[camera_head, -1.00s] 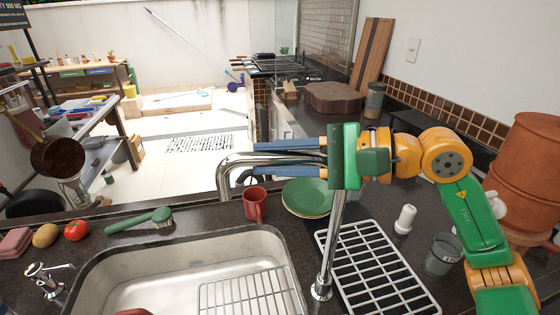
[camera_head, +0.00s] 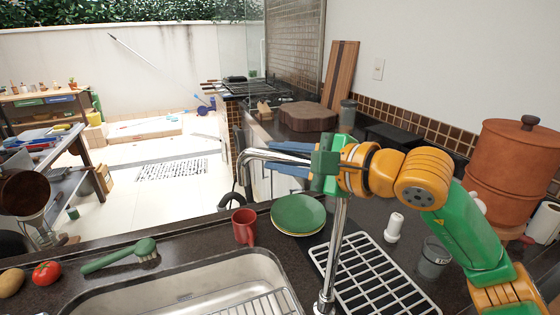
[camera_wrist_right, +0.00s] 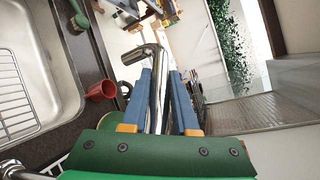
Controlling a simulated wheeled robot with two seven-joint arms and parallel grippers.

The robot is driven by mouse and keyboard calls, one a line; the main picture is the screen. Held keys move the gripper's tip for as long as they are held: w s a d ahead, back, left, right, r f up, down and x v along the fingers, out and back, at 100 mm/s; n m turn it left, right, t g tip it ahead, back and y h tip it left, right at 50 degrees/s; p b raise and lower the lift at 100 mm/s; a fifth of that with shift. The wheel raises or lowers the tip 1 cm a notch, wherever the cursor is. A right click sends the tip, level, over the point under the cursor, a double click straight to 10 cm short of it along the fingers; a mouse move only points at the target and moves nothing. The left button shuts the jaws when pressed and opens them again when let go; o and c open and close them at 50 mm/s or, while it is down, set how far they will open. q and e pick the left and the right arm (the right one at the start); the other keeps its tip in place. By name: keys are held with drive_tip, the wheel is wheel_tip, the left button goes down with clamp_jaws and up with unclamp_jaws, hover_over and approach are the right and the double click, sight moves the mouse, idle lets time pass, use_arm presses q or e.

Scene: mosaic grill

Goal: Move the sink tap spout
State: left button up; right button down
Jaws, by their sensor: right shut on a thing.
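The chrome tap spout (camera_head: 252,154) rises on a post (camera_head: 335,245) from the counter right of the sink and its end bends down, pointing left, in the head view. My right gripper (camera_head: 277,164) comes in from the right near the top of the post. Its blue fingers lie along both sides of the spout and are shut on it. In the right wrist view the spout (camera_wrist_right: 155,75) runs between the two fingers, its tip past them. The sink basin (camera_head: 190,292) is at the bottom, left of the post. My left gripper is not in view.
A red mug (camera_head: 244,226) and stacked green plates (camera_head: 298,213) stand behind the post. A white drying rack (camera_head: 375,275) lies to its right, with a glass (camera_head: 433,258) beyond. A green brush (camera_head: 118,256) and tomato (camera_head: 46,273) lie left, behind the sink.

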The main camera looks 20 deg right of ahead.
sight(299, 160)
idle(0.4)
drive_tip(key=c, duration=0.7)
unclamp_jaws()
drive_tip(key=shift+w, duration=0.15)
drive_tip(key=b+v, duration=0.3)
drive_tip(key=v, duration=0.4)
drive_tip(key=shift+d, duration=0.1)
drive_tip(key=shift+f, duration=0.1)
